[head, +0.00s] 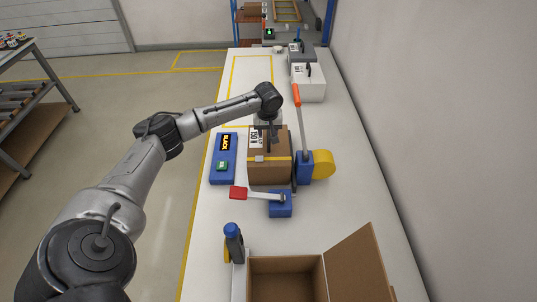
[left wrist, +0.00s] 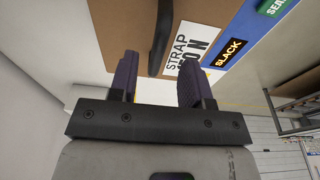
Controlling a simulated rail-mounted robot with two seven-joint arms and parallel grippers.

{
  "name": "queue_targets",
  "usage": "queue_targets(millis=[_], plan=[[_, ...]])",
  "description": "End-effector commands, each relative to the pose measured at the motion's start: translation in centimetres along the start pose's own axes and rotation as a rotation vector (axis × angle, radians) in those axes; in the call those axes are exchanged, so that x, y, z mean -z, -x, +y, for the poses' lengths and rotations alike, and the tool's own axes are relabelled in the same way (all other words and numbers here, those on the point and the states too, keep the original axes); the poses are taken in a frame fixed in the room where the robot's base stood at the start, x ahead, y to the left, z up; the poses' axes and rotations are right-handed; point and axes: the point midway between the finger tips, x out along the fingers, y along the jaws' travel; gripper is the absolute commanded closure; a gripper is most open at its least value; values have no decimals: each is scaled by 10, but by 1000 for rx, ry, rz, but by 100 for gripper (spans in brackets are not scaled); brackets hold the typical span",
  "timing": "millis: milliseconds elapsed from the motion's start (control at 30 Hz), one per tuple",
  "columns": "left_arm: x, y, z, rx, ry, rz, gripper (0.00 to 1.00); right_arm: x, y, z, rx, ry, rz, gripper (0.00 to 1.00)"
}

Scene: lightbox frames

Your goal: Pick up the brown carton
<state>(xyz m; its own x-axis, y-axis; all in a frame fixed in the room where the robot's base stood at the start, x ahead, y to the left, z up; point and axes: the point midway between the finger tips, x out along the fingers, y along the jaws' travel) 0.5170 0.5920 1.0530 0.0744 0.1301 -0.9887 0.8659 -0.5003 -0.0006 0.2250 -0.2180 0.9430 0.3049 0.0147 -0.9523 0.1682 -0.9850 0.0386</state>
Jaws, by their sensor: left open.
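The brown carton (head: 268,172) stands on the white bench, with a yellow strap across its front side and a white label on top. In the left wrist view the carton (left wrist: 115,25) fills the upper part, with a black handle (left wrist: 161,38) and a label reading "STRAP". My left gripper (head: 267,132) is over the carton's far part. In the wrist view the open gripper (left wrist: 160,75) has its purple-grey fingers apart, one on each side of the handle's line. I cannot tell how deep the handle sits between them. My right gripper is not in view.
A blue panel marked "SLACK" (head: 220,170) lies left of the carton. An orange-handled lever tool (head: 301,120) with a yellow reel (head: 322,164) stands right. A red-handled blue clamp (head: 280,208) is in front. An open cardboard box (head: 285,264) is nearest; a wall bounds the right.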

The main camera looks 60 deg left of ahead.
Motion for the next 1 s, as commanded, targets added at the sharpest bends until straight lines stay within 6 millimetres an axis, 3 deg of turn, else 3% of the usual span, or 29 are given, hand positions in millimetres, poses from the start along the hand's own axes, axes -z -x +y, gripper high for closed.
queue_targets(millis=[233, 600, 1000], plan=[[1, -30, 2, 0, 0, -1, 56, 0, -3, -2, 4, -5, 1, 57], [1, -36, 2, -1, -1, 1, 57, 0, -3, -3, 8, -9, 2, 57], [1, -36, 2, 0, -1, 1, 95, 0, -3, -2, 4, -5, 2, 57]])
